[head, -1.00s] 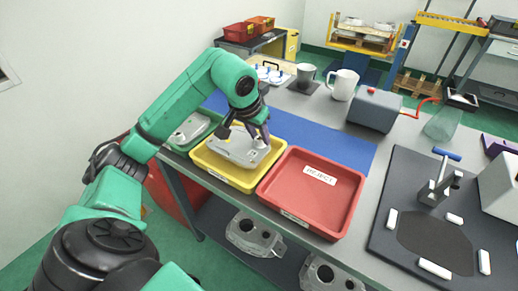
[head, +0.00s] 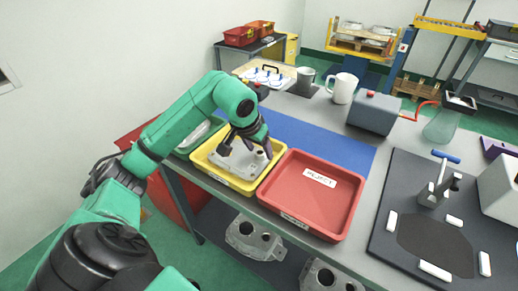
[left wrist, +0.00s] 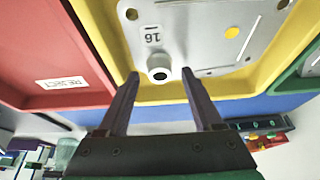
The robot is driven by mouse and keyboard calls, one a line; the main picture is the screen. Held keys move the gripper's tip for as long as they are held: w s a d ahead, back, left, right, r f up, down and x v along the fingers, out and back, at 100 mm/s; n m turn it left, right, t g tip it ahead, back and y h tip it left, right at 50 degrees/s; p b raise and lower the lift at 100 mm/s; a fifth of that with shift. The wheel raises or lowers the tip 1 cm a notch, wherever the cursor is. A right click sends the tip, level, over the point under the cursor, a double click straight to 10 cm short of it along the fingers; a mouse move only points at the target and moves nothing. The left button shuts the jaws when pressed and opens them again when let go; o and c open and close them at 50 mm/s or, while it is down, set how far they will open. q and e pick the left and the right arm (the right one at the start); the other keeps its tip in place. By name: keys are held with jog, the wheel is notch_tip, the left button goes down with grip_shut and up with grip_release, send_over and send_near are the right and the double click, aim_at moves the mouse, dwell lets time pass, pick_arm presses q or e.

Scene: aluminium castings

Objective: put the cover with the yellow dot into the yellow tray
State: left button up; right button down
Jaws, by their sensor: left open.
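The grey metal cover (head: 229,166) lies inside the yellow tray (head: 209,172). In the left wrist view the cover (left wrist: 200,45) shows its yellow dot (left wrist: 231,33), a stamped number 16 and a round hollow boss (left wrist: 160,62). My left gripper (head: 247,153) is open over the cover. Its two fingers (left wrist: 160,75) stand apart on either side of the boss, with a gap to it. The yellow tray's edge (left wrist: 110,50) also shows there. My right gripper is out of view.
A red tray (head: 315,215) with a reject label stands right beside the yellow one. A green tray (head: 186,151) with a grey part is on its left, partly behind my arm. A blue mat (head: 320,148) lies behind. A dark fixture board (head: 400,200) is at right.

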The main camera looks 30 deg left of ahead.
pick_arm(q)
jog(key=v, duration=1.1)
jog(key=shift+s+r, duration=0.2)
jog(key=shift+r, duration=0.15)
